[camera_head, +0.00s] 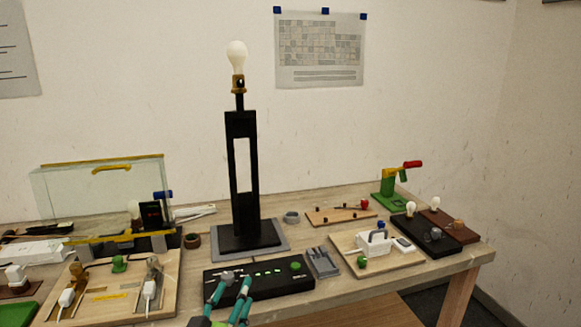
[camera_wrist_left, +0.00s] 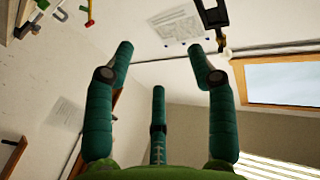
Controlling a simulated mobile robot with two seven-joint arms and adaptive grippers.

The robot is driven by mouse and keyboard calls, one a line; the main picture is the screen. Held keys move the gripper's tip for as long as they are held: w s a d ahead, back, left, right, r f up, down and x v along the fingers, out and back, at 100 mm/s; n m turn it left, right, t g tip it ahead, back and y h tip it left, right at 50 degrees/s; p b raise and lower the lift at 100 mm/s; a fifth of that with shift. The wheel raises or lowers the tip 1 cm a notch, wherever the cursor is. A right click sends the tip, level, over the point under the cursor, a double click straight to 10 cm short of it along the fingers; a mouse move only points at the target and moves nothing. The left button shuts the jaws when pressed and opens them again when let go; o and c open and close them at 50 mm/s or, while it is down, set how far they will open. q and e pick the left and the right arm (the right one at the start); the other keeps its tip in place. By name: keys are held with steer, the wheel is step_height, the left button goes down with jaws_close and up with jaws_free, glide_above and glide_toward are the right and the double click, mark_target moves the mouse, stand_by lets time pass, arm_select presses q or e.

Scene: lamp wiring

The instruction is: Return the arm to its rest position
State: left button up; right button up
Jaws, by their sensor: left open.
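My left gripper (camera_head: 235,284) shows at the bottom middle of the head view, its teal fingers spread in front of a black control box. In the left wrist view the left gripper (camera_wrist_left: 160,60) has its fingers wide apart with nothing between them. The black lamp (camera_head: 240,160) stands upright on a grey mat behind the box, a white bulb (camera_head: 237,56) on its top. The gripper is apart from the lamp. My right gripper is in neither view.
The black box (camera_head: 258,280) with green lights lies just beyond my fingers. A wooden board with plugs (camera_head: 115,292) is at left, near a clear case (camera_head: 105,190). A wooden tray (camera_head: 345,250) and black bulb tray (camera_head: 425,246) are at right.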

arm_select(q)
steer(key=s+a+f+n+g+y, duration=0.1)
steer(key=s+a+f+g, duration=0.15)
steer(key=f, duration=0.25)
steer(key=s+a+f+n+g+y, duration=0.1)
steer(key=s+a+f+g+y, duration=0.1)
steer(key=s+f, duration=0.25)
steer(key=s+a+f+g+y, duration=0.1)
steer(key=s+a+f+g, duration=0.2)
steer(key=f, duration=0.3)
steer(key=s+a+f+m+g, duration=0.1)
steer(key=s+f+g, duration=0.35)
steer(key=s, duration=0.45)
steer(key=s+a+f+g, duration=0.1)
steer(key=s+f+g, duration=0.4)
steer(key=s, duration=0.5)
step_height(320, 180, down, 23)
steer(key=s, duration=0.2)
steer(key=s+a+f+g, duration=0.1)
steer(key=s+a+f, duration=0.1)
steer(key=s+f, duration=1.1)
steer(key=shift+s+a+f, duration=0.25)
steer(key=shift+s+f, duration=0.15)
steer(key=shift+s, duration=0.75)
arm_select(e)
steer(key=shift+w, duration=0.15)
